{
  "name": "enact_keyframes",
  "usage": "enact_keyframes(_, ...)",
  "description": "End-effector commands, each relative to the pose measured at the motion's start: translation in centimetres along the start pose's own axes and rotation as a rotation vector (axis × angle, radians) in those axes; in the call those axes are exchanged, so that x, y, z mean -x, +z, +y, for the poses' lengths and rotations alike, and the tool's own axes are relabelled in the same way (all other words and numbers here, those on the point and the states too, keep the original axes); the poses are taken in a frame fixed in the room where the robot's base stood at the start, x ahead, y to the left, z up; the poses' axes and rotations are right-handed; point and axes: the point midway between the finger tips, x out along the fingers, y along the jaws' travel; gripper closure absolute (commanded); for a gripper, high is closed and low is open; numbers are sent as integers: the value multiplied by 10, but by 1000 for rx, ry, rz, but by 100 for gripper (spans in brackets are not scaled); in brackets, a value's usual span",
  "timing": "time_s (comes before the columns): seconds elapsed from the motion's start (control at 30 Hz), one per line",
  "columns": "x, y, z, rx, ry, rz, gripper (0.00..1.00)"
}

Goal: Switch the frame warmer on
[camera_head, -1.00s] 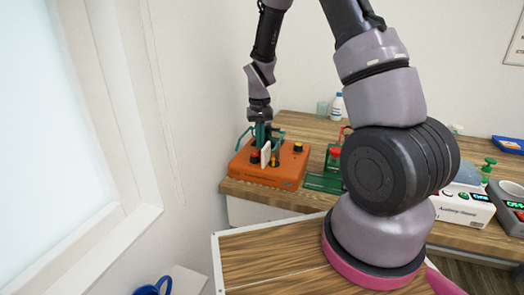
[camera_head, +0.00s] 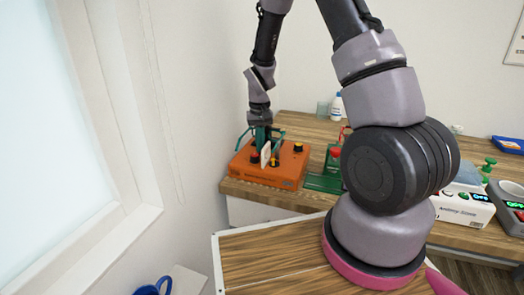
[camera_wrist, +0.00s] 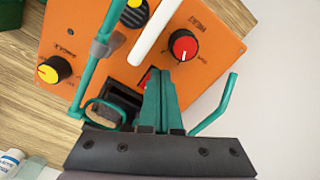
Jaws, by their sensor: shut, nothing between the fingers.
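The frame warmer appears to be the orange box (camera_head: 283,171) with knobs, at the left end of the table. The wrist view shows its orange top (camera_wrist: 217,60) closer. There I see a red knob (camera_wrist: 183,46), yellow-and-black knobs (camera_wrist: 54,69), a white upright bar (camera_wrist: 155,32) and a dark opening (camera_wrist: 122,100). A small red part, possibly a switch (camera_wrist: 147,79), shows beside my fingertips and is partly hidden by them. My gripper (camera_wrist: 158,74) has its teal fingers shut and empty, low over the box; in the head view it (camera_head: 262,141) is partly behind the white bar.
Thin teal rods (camera_wrist: 215,107) stand on both sides of my fingers. A green stand with a red top (camera_head: 335,154) is just right of the box. Bottles (camera_head: 337,106) stand behind it. A window wall is close on the left.

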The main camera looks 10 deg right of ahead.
Motion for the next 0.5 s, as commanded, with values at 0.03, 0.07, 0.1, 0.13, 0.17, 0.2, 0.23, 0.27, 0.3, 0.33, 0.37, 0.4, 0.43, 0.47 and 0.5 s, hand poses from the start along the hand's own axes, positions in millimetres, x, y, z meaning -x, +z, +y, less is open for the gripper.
enact_keyframes(0.03,-1,0,0,0,0,-1,100)
enact_keyframes(0.07,-1,0,0,0,0,-1,100)
enact_keyframes(0.1,-2,0,0,0,0,-1,100)
enact_keyframes(0.13,-2,0,0,0,0,-1,100)
enact_keyframes(0.17,-3,0,0,0,0,-1,100)
enact_keyframes(0.2,-3,0,0,0,0,-1,100)
enact_keyframes(0.23,-4,0,0,0,0,0,100)
enact_keyframes(0.27,-4,0,0,0,0,0,100)
enact_keyframes(0.3,-5,0,0,0,0,0,100)
enact_keyframes(0.33,-5,0,0,0,0,0,100)
enact_keyframes(0.37,-6,0,0,0,0,0,100)
enact_keyframes(0.4,-5,0,0,0,0,1,100)
enact_keyframes(0.43,-5,0,0,0,0,1,100)
enact_keyframes(0.47,-4,0,0,0,0,1,100)
enact_keyframes(0.5,-3,0,0,0,0,1,100)
